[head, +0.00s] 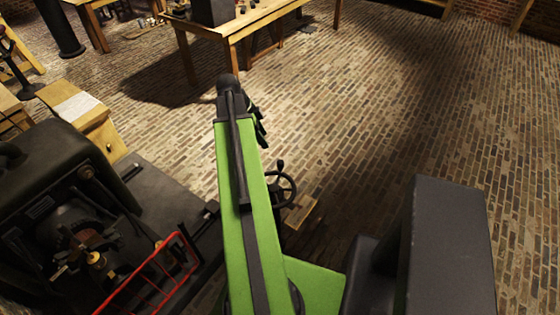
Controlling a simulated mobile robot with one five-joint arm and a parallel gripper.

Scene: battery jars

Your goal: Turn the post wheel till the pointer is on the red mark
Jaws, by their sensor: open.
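A dark spoked hand wheel (291,189) with an upright knob on its rim shows just right of my green arm. The arm covers its left part. Its post is mostly hidden, and I cannot make out the pointer or the red mark. My gripper (260,124) is at the far end of the arm, small and dark, partly hidden by the arm. It is open and appears above the wheel in the picture, apart from it. I see nothing between its fingers.
A dark machine (60,200) with a red rail frame (150,275) stands at left. A wooden cabinet (92,122) is behind it. A wooden table (235,32) stands at the back. Brick floor (400,100) is open to the right.

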